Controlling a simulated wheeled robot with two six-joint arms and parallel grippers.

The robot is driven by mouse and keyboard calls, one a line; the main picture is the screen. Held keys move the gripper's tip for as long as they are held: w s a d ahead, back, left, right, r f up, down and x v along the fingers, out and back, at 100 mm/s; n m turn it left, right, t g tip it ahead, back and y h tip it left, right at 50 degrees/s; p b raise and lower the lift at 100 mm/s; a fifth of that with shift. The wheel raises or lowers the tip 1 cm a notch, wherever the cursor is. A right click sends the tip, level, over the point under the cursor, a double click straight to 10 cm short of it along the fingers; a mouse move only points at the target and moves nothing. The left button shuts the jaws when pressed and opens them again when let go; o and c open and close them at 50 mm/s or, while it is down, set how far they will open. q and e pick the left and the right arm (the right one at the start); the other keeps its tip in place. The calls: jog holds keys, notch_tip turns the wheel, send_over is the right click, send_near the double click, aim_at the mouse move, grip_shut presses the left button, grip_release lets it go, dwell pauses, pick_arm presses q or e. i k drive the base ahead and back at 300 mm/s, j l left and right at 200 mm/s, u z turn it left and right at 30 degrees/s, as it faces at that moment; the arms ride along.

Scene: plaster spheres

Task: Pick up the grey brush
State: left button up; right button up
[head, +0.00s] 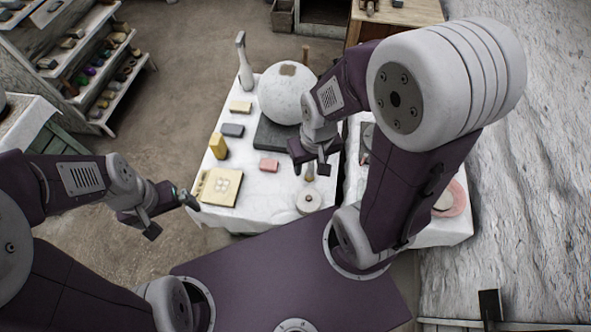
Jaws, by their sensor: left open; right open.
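I cannot surely pick out the grey brush. A tall pale-grey item (243,64) stands upright at the back left of the white-covered table (215,180); its kind is unclear. My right gripper (311,169) is open above the table. A thin tan upright piece (309,174) shows between or below its fingers, just behind a pale round disc (309,200); I cannot tell whether they touch. My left gripper (171,216) is open and empty, off the table's front left corner.
A large plaster sphere (285,97) rests on a dark slab (273,135). My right arm hides much of the table's right part.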

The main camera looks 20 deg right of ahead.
aim_at(309, 176)
jog(key=i+j+z, duration=0.1)
jog(key=z, duration=0.3)
jog(key=j+z, duration=0.35)
jog(key=i+j+z, duration=0.1)
jog(key=j+z, duration=0.15)
jog(key=z, duration=0.15)
